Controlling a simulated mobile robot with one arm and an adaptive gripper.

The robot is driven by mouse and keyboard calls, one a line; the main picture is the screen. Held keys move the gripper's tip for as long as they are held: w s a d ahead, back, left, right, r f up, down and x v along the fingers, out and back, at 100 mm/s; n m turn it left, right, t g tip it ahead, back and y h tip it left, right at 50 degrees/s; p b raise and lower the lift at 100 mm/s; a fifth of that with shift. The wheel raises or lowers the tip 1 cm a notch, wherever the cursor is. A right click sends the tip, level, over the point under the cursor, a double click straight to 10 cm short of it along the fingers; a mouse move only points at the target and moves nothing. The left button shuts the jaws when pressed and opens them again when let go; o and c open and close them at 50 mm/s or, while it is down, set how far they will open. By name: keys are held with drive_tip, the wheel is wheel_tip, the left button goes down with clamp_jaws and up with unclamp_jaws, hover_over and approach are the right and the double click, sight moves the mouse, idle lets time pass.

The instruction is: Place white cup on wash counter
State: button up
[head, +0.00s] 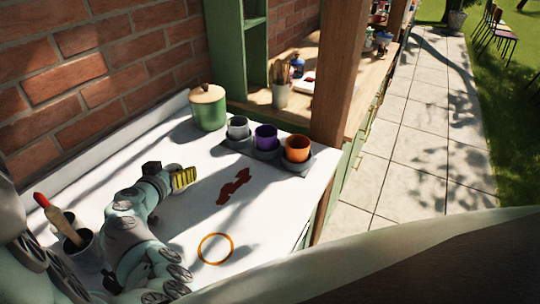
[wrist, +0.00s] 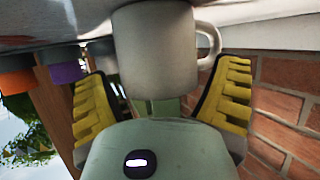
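The white cup (head: 238,127) stands at the left end of a row with a purple and an orange cup, on a dark grey holder (head: 268,154) at the far side of the white counter (head: 160,230). My gripper (head: 183,178) is over the counter, short of the cups. In the wrist view, which is upside down, a white cup (wrist: 155,50) with its handle at the right appears between the two yellow fingers (wrist: 160,98). The fingers are spread, with no clear contact on the cup.
The purple cup (head: 266,137) and orange cup (head: 298,148) stand beside the white one. A green lidded pot (head: 208,110) is near the wall. A red stain (head: 233,187) and an orange ring (head: 215,249) lie on the counter. A wooden post (head: 338,75) rises behind the cups.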

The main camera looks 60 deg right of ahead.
drive_tip(key=shift+o, duration=0.7)
drive_tip(key=shift+s, duration=0.1)
drive_tip(key=shift+r, duration=0.15)
drive_tip(key=b+v, duration=0.2)
drive_tip(key=v, duration=0.8)
drive_tip(key=shift+a+b, duration=0.25)
drive_tip(key=shift+b, duration=0.1)
drive_tip(key=shift+v, duration=0.75)
